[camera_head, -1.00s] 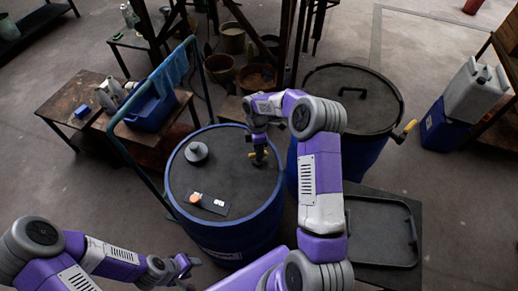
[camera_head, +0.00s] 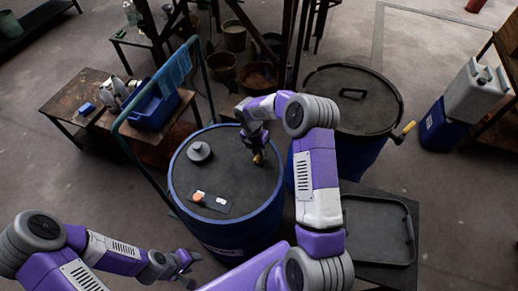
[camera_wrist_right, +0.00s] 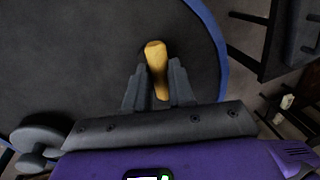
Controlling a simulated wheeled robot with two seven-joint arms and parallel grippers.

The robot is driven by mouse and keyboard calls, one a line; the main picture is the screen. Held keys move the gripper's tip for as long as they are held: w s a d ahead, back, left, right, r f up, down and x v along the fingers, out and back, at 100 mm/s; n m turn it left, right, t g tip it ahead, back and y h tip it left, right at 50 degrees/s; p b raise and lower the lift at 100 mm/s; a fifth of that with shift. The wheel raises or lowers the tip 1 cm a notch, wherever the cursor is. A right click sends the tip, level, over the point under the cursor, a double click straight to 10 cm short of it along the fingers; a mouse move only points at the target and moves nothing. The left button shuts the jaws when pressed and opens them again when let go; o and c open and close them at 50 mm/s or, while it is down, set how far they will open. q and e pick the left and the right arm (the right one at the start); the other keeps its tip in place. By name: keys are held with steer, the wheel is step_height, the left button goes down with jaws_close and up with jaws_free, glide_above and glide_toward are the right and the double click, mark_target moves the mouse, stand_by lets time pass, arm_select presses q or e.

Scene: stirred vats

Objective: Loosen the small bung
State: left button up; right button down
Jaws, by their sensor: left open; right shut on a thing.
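The blue drum (camera_head: 188,222) has a dark round lid (camera_head: 225,170). My right gripper (camera_head: 255,150) is at the lid's right part, shut on a yellow handle (camera_head: 258,159). In the right wrist view the handle (camera_wrist_right: 155,55) sits between the fingertips (camera_wrist_right: 158,85) and sticks out past them. I cannot tell whether it is the small bung itself or a tool on it; its lower end is hidden. A grey knobbed plug (camera_head: 198,153) is on the lid's far left. My left gripper (camera_head: 188,263) is open and empty, left of the drum's near side.
A dark plate (camera_head: 210,203) with an orange piece and white bits lies on the lid's near left. A second blue vat (camera_head: 362,150) with a dark lid and yellow-handled tap (camera_head: 405,130) stands right. A black tray (camera_head: 380,230) is nearer. A teal rail (camera_head: 145,165) passes left.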

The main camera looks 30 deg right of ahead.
steer(key=shift+n, duration=0.9)
steer(key=c, duration=1)
jaws_free()
steer(key=shift+o, duration=0.2)
steer(key=shift+r, duration=0.1)
step_height(320, 180, up, 7)
steer(key=w+a+p, duration=0.1)
steer(key=shift+r, duration=0.15)
